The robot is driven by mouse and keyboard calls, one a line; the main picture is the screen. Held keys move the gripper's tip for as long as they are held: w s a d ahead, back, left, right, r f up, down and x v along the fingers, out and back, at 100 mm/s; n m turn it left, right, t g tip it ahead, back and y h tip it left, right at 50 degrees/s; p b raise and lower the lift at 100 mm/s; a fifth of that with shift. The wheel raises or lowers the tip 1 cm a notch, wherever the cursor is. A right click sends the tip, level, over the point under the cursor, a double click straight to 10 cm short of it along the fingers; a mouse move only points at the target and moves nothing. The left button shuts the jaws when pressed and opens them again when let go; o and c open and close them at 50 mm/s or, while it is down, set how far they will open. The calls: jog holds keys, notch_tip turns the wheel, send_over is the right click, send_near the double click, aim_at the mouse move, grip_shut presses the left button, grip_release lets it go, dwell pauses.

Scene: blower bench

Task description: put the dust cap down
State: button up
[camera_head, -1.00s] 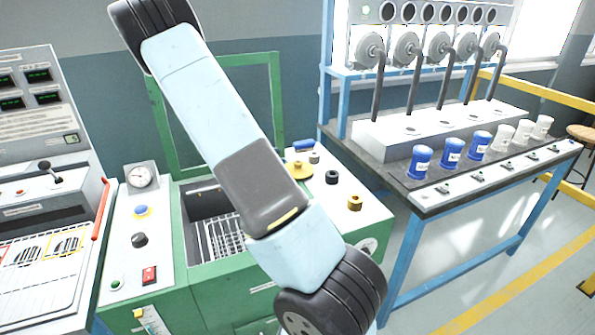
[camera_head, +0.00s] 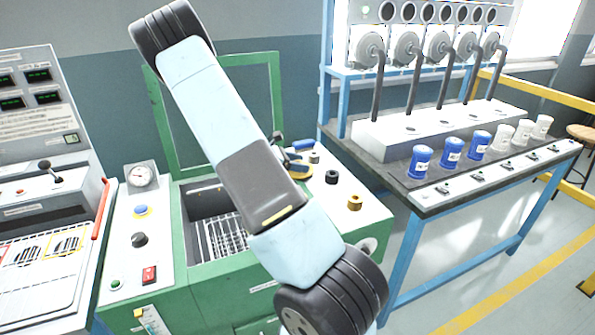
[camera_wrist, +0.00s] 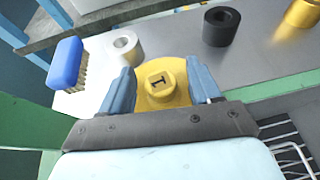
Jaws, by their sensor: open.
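The yellow dust cap (camera_wrist: 162,84) has a wide round flange and a raised knob with a dark mark on top. In the wrist view it sits upright on the grey metal top of the green machine. My gripper (camera_wrist: 161,80) is open, with one blue finger on each side of the cap. I cannot tell whether either finger touches it.
Near the cap are a blue brush (camera_wrist: 67,65), a pale grey ring (camera_wrist: 126,46), a black ring (camera_wrist: 220,26) and a brass ring (camera_head: 355,202). The green machine's open basin (camera_head: 222,237) lies left of the cap. A bench with blue and white cups (camera_head: 421,161) stands right.

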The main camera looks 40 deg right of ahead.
jog(key=shift+c, duration=0.3)
jog(key=c, duration=1.1)
jog(key=shift+r, duration=0.1)
jog(key=shift+r, duration=0.25)
notch_tip(320, 180, up, 2)
jog(key=shift+r, duration=0.1)
jog(key=s+a+r, duration=0.1)
jog(key=s+r, duration=0.2)
jog(key=s, duration=0.1)
jog(key=s+a+r, duration=0.1)
jog(key=s+r, duration=0.2)
jog(key=s, duration=0.2)
jog(key=s+a+r, duration=0.1)
jog(key=s+r, duration=0.3)
jog(key=shift+s+a+r, duration=0.1)
jog(key=shift+s+a, duration=0.2)
jog(key=shift+a, duration=0.05)
